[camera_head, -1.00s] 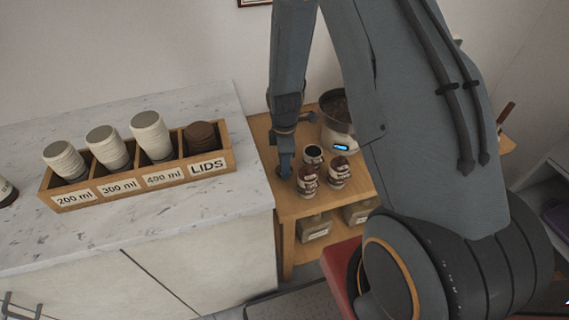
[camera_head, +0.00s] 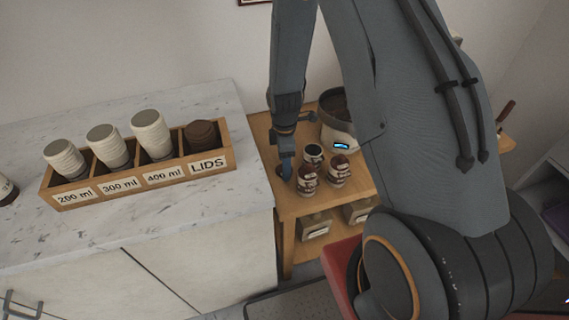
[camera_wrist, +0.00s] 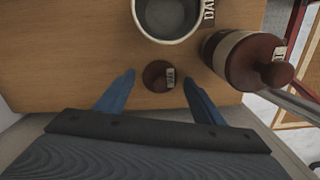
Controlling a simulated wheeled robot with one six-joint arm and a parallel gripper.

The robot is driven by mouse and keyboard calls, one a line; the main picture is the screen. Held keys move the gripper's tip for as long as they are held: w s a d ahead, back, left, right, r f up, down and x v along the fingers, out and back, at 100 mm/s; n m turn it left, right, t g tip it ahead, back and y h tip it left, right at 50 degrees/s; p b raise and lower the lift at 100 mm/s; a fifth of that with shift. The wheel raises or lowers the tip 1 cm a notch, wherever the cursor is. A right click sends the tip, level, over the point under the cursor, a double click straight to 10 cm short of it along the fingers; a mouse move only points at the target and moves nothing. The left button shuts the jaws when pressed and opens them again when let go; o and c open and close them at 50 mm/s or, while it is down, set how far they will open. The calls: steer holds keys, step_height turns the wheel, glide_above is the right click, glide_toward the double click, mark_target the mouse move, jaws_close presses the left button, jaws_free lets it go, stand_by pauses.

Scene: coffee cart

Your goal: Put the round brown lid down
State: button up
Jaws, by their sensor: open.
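The round brown lid (camera_wrist: 157,76) lies on the wooden table top in the wrist view, with a small pale label on it. My gripper (camera_head: 286,170) is open, with blue fingers apart on either side of the lid; a gap shows between the lid and each finger. In the head view the lid is largely hidden by my fingers and too small to make out clearly.
A jar with a brown knobbed lid (camera_wrist: 235,58) stands close to the right of my gripper. A wooden cup and lid holder (camera_head: 90,190) sits on the marble counter (camera_head: 150,225) at left.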

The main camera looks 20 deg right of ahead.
step_height(320, 180, up, 12)
steer(key=b, duration=0.3)
steer(key=s+r+m, duration=0.4)
steer(key=s+m, duration=0.3)
steer(key=m, duration=0.1)
steer(key=s+r+m+t, duration=0.1)
steer(key=s+r+m, duration=0.4)
steer(key=s+m, duration=0.2)
steer(key=shift+s+m, duration=0.4)
steer(key=shift+s, duration=0.15)
